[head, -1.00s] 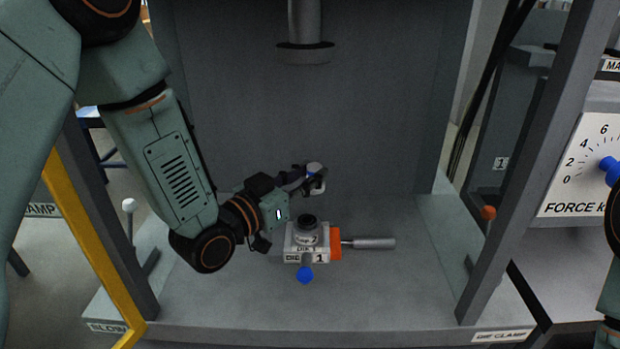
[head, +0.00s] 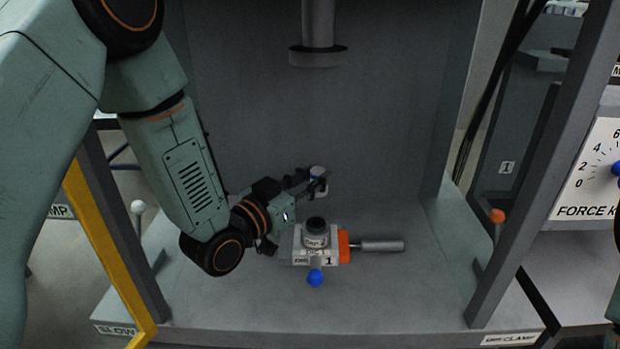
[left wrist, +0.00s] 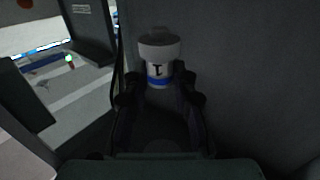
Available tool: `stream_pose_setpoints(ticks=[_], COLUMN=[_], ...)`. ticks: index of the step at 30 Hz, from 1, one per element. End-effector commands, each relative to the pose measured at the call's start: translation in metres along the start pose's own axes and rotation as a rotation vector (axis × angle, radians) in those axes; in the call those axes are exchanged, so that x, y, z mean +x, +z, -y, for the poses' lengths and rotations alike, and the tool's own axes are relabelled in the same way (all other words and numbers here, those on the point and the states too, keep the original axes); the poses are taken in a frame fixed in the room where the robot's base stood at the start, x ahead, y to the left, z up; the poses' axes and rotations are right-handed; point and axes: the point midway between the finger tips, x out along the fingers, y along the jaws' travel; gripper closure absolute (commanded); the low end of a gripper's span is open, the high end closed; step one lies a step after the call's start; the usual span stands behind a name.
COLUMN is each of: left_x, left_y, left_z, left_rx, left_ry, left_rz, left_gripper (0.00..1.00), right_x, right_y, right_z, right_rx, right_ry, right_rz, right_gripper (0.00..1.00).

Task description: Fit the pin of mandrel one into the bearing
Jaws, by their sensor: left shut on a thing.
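My left gripper (head: 316,180) is behind and above the die block, inside the press. It is shut on mandrel one (head: 319,172), a small white piece. In the left wrist view mandrel one (left wrist: 158,50) has a wide white head, a label 1 and a blue band. It stands out beyond the fingers; its pin cannot be made out. A dark-topped, light grey ring piece (head: 316,234) with a small label sits upright on the die block (head: 301,240). It may be the bearing; I cannot tell. Mandrel one is apart from it. My right gripper is out of view.
The press ram (head: 317,30) hangs above the die block. An orange part (head: 344,247) with a metal rod (head: 382,246) is at the block's right, a blue knob (head: 315,278) in front. Grey posts flank the bed; a yellow bar (head: 105,250) stands left. The bed's front is clear.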

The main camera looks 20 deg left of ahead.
Motion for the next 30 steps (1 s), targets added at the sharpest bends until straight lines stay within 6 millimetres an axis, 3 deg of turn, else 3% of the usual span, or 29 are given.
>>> stream_pose_setpoints(ticks=[21,30], left_x=[0.0,0.0], left_y=[0.053,0.055], left_z=[0.0,0.0], left_rx=[0.001,0.001], left_ry=[0.0,0.0], left_rz=[-0.002,-0.003], left_gripper=[1.0,1.0], right_x=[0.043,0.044], right_y=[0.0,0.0], right_z=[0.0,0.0], right_rx=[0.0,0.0], right_ry=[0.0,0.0], right_rz=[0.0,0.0], right_gripper=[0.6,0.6])
